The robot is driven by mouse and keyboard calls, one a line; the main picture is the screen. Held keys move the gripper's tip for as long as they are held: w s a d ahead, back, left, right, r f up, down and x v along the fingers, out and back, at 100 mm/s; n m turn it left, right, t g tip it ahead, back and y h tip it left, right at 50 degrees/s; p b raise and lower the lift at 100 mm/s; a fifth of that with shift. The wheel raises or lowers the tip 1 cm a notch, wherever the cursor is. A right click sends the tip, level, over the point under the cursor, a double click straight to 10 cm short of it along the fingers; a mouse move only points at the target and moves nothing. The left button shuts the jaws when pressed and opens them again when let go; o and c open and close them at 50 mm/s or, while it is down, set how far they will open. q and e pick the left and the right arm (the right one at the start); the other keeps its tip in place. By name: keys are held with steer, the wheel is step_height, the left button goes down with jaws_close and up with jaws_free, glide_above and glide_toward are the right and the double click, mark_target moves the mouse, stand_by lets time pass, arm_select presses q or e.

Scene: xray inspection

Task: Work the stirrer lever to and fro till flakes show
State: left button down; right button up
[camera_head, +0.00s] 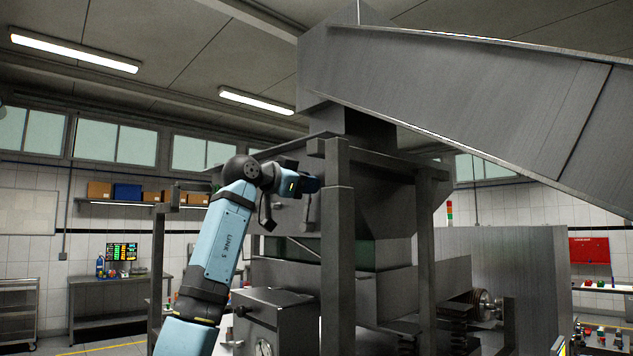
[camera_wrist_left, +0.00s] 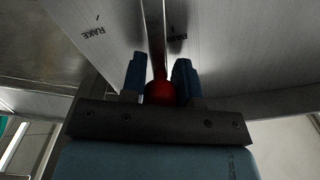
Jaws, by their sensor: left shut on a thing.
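My left gripper (camera_head: 312,185) is raised against the grey metal hopper (camera_head: 395,190), partly behind an upright post. In the left wrist view, its two blue fingers (camera_wrist_left: 160,78) stand either side of a red knob (camera_wrist_left: 159,93) and are shut on it. The knob is the end of the stirrer lever, whose dark red rod (camera_wrist_left: 156,40) runs up from it along the metal face. Upside-down "RAKE" lettering flanks the rod. The lever is hidden in the head view. No flakes can be made out. My right gripper is not in view.
A large sloping chute (camera_head: 480,110) runs from the hopper top to the right. A grey post (camera_head: 338,260) stands close beside the gripper. A metal box (camera_head: 275,315) sits below my arm. A workbench (camera_head: 120,285) stands at the back left.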

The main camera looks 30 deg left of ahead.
arm_select(q)
steer(key=shift+w+a+r+n, duration=0.1)
steer(key=shift+a+r+n, duration=0.05)
steer(key=shift+a+n, duration=0.3)
steer(key=shift+a, duration=0.1)
steer(key=c, duration=0.9)
jaws_free()
steer(key=shift+o, duration=0.2)
